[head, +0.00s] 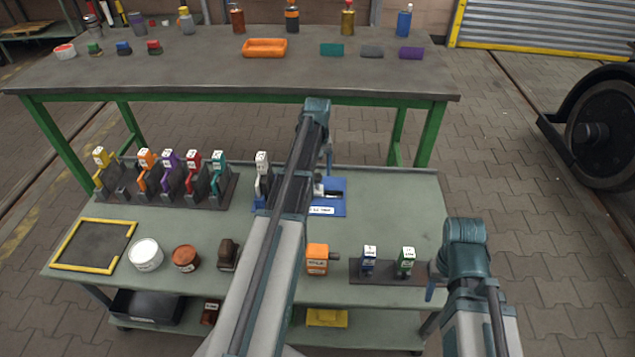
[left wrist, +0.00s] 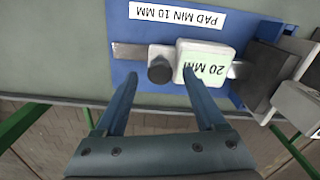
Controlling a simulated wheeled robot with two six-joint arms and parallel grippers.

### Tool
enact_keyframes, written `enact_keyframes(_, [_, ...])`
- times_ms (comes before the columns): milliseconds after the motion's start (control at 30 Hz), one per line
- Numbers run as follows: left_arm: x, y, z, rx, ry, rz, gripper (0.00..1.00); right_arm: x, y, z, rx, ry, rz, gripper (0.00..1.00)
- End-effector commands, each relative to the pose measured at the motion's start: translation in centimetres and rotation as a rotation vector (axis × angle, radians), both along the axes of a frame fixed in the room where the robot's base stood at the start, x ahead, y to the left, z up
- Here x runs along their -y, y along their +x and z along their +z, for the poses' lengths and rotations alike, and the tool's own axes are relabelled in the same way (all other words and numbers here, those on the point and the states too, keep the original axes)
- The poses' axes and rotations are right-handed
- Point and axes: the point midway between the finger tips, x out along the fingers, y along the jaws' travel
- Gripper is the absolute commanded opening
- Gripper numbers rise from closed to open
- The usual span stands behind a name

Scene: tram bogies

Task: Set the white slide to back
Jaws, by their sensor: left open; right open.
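The white slide (left wrist: 208,62), marked 20 MM, sits on a metal rail across a blue plate (left wrist: 135,85) labelled PAD MIN 10 MM. A dark round knob (left wrist: 160,70) is beside it on the rail. In the head view the blue plate (head: 339,208) lies on the green bench, and my arm hides much of the slide. My left gripper (left wrist: 156,60) is open over the plate. Its fingers are either side of the knob in the picture, and one overlaps the slide's edge; contact cannot be told. My right gripper (head: 432,284) is at the bench's right edge, its fingers barely visible.
A rack of several coloured tagged pieces (head: 165,190) is further left. An orange block (head: 317,257) and a dark tray (head: 385,279) are in front. Bench right of the plate is clear.

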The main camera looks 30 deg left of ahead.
Motion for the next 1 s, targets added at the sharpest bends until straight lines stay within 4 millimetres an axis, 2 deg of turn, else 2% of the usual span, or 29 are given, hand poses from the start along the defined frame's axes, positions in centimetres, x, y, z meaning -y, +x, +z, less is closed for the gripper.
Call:
enact_keyframes(33, [0.00,0.00,-1.09,0.000,0.000,0.000,0.72,0.00,0.00,-1.09,0.000,0.000,0.000,0.50])
enact_keyframes(100, [0.00,0.00,-1.48,0.000,0.000,0.000,0.72,0.00,0.00,-1.48,0.000,0.000,0.000,0.50])
enact_keyframes(467, [0.00,0.00,-1.56,0.000,0.000,0.000,0.70,0.00,0.00,-1.56,0.000,0.000,0.000,0.50])
enact_keyframes(833, [-0.01,-0.01,-1.56,0.000,0.000,0.000,0.03,0.00,0.00,-1.56,0.000,0.000,0.000,0.50])
enact_keyframes(867, [-0.01,-0.01,-1.56,0.000,0.000,0.000,0.00,0.00,0.00,-1.56,0.000,0.000,0.000,0.50])
enact_keyframes(1000, [-0.01,-0.01,-1.57,0.000,0.000,0.000,0.00,0.00,0.00,-1.57,0.000,0.000,0.000,0.50])
